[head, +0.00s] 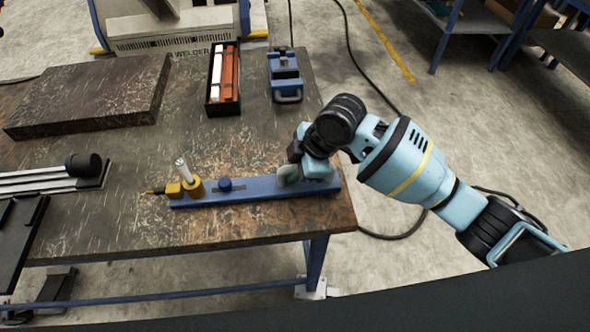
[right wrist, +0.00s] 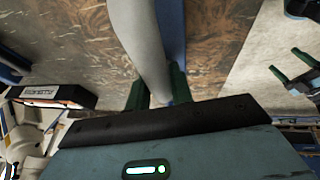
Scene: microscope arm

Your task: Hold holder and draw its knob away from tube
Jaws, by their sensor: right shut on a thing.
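The holder is a long blue bar (head: 258,186) lying near the front edge of the table. At its left end a yellow collar (head: 195,190) surrounds a pale upright tube (head: 182,169). A yellow block with a thin tip (head: 174,190) sits to the left of the collar. A round blue knob (head: 225,184) stands on a slot just right of the collar. My right gripper (head: 292,175) is at the bar's right part. In the right wrist view, my right gripper (right wrist: 158,90) has its green fingers around a smooth grey curved handle (right wrist: 146,45).
A dark slab (head: 90,95), an open black box with red and white bars (head: 210,105), and a blue device (head: 285,72) stand at the back. A black-ended rail piece (head: 85,165) and a dark tray (head: 20,235) lie left. The table (head: 130,215) is clear in front of the bar.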

